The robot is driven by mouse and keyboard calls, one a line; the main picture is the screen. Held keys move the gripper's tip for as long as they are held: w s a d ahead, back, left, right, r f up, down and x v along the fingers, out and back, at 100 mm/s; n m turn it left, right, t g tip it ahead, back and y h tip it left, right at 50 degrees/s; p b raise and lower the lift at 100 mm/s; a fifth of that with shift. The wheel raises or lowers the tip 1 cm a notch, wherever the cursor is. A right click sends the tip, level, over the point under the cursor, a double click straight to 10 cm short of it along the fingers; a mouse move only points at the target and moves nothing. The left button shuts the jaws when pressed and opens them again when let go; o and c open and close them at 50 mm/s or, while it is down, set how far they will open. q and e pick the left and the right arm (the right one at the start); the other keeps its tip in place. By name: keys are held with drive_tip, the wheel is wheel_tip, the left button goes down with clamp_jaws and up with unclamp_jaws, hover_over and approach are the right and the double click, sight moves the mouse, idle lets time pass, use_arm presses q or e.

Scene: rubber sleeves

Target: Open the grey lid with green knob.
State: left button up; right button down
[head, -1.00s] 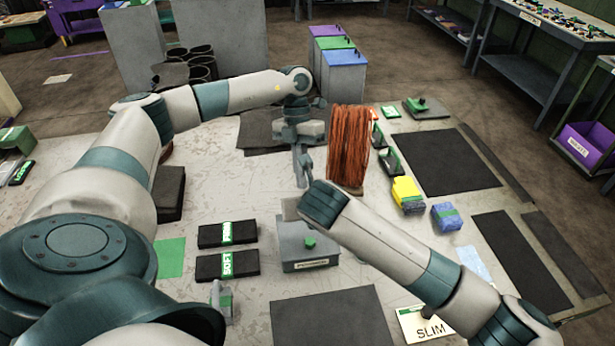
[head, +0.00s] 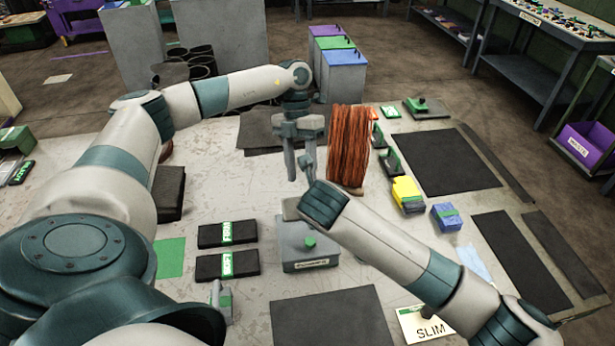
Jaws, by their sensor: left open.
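The grey lid (head: 294,239) with its green knob (head: 310,242) is on a grey box with a white label on its front, in the middle of the table. The lid looks closed. My left gripper (head: 301,172) points down above the table, behind the lid in the picture and left of the orange-brown coil. Its two fingers are apart with nothing between them. My right arm reaches in from the lower right. Its wrist end covers the area just behind and right of the lid, and its fingers do not show.
The tall coil (head: 348,150) stands close to the left gripper. Two black blocks with green labels (head: 228,235) lie left of the box. A dark mat (head: 328,318) lies in front. Yellow (head: 406,192) and blue (head: 446,215) blocks lie to the right.

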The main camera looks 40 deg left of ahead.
use_arm(q)
drive_tip(key=v, duration=1)
drive_tip(key=shift+a+r, duration=0.15)
drive_tip(key=shift+r, duration=0.2)
